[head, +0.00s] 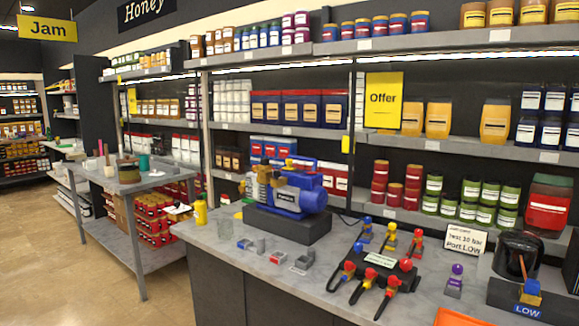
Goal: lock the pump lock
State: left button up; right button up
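The pump (299,194) is a blue motor body with a brass-coloured head (264,188) on its left end. It sits on a dark block (287,227) near the back left of the grey counter. I cannot make out which part is the pump lock at this size. Neither of my grippers shows in the head view.
A purple-knobbed piece (455,281) and a black box marked LOW (510,296) are farther right.

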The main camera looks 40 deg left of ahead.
aim_at(288, 162)
jog(key=i+j, duration=0.2)
jog(key=j, duration=0.35)
jog(key=i+j, duration=0.2)
jog(key=j, duration=0.3)
jog(key=i+j, duration=0.2)
jog(key=j, duration=0.35)
jog(key=i+j, duration=0.2)
jog(key=j, duration=0.35)
jog(key=i+j, duration=0.2)
jog(key=j, duration=0.3)
jog(key=i+j, duration=0.2)
jog(key=j, duration=0.35)
jog(key=i+j, duration=0.15)
jog(key=j, duration=0.4)
jog(key=i+j, duration=0.2)
jog(key=j, duration=0.3)
